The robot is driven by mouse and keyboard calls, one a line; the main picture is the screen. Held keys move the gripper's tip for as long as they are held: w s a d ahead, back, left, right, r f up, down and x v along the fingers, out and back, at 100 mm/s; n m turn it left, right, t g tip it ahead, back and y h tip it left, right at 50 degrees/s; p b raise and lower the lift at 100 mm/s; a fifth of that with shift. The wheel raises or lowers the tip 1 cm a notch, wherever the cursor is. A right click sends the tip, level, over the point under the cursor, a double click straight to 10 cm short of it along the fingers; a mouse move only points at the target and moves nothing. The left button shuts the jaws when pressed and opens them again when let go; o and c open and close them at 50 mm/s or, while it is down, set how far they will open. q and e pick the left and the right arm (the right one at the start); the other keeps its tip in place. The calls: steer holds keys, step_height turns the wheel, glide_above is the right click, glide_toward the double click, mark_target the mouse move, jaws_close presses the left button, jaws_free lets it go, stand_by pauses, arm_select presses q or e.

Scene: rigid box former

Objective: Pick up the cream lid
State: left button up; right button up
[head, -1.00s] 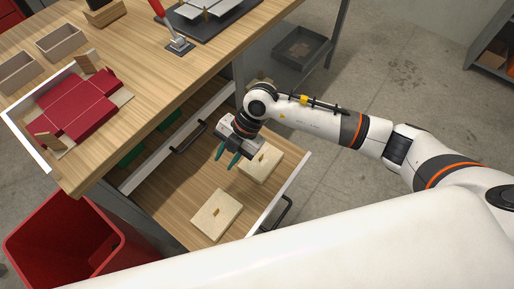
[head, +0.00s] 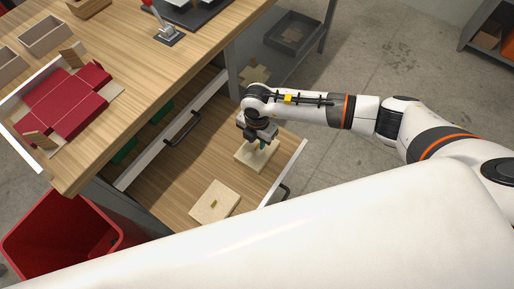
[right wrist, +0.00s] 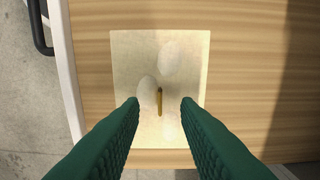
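Two pale cream square boards, either of which could be the cream lid, lie flat in the open wooden drawer. The farther cream board (head: 246,157) is under my right gripper (head: 262,145); the nearer cream board (head: 214,201) lies apart from it. In the right wrist view one cream board (right wrist: 180,60) shows a narrow brown upright tab (right wrist: 160,101) and pale round patches. My right gripper (right wrist: 160,105) is open, its green fingers to the left and right of the tab, with clear gaps. My left gripper is out of view.
The drawer's front panel (head: 289,170) has a black handle (head: 285,191). The workbench (head: 125,85) holds a red unfolded box blank (head: 62,98) and small trays. A red bin (head: 60,235) stands at the lower left. Drawer floor is bare around the boards.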

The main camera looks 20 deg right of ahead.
mark_target(257, 145)
step_height(257, 145, down, 2)
steer(key=shift+f, duration=0.2)
jaws_close()
step_height(257, 145, up, 10)
stand_by(0.7)
steer(key=shift+r, duration=0.1)
